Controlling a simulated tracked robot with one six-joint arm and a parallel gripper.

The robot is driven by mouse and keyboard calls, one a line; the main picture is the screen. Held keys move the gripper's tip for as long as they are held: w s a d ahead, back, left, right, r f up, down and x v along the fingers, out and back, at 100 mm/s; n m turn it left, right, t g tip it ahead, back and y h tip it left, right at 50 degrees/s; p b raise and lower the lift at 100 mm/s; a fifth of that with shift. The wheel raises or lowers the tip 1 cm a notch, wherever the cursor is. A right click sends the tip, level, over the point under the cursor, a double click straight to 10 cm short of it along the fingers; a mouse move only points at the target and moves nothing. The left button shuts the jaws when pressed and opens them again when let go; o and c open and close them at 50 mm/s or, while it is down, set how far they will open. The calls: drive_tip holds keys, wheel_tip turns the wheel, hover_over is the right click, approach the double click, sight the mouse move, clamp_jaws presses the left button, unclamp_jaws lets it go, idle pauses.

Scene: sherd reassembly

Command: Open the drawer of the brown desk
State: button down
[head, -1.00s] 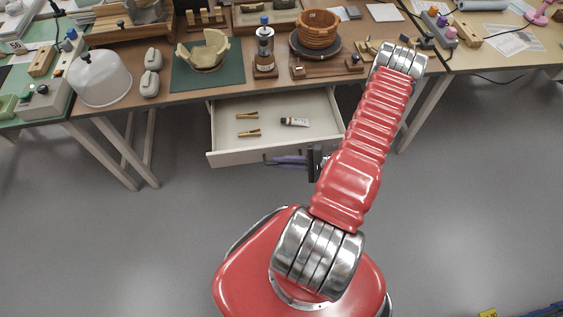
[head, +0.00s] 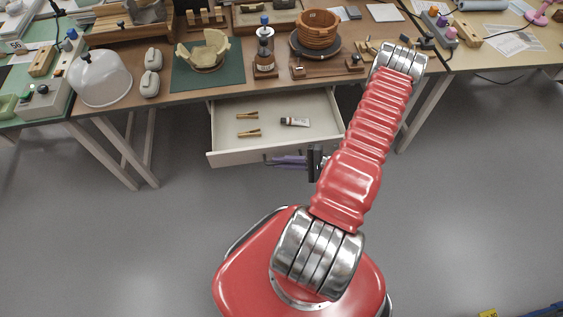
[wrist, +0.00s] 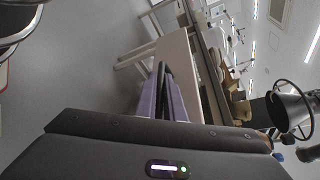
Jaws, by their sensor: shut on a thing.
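The brown desk (head: 190,97) stands across the back. Its pale drawer (head: 272,153) is pulled well out towards me, with its inside showing. Two wooden clips (head: 248,132) and a small tube (head: 295,122) lie in it. My gripper (head: 272,161), with purple fingers, is at the outside of the drawer front, right of its middle. In the wrist view, the fingers (wrist: 164,85) are close together and reach to the pale drawer front (wrist: 175,62). They are shut on the drawer handle, which the fingers hide.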

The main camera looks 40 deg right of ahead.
drive_tip(key=s+a, duration=0.1)
drive_tip(key=s, duration=0.1)
drive_tip(key=s+a, duration=0.1)
drive_tip(key=shift+s+a+f, duration=0.1)
drive_tip(key=shift+s+a, duration=0.1)
drive_tip(key=shift+s, duration=0.15)
drive_tip(key=c, duration=1.9)
unclamp_jaws()
drive_tip(key=shift+o, duration=0.2)
drive_tip(key=v, duration=1.3)
drive_tip(key=shift+s+d, duration=0.15)
drive_tip(key=shift+s, duration=0.2)
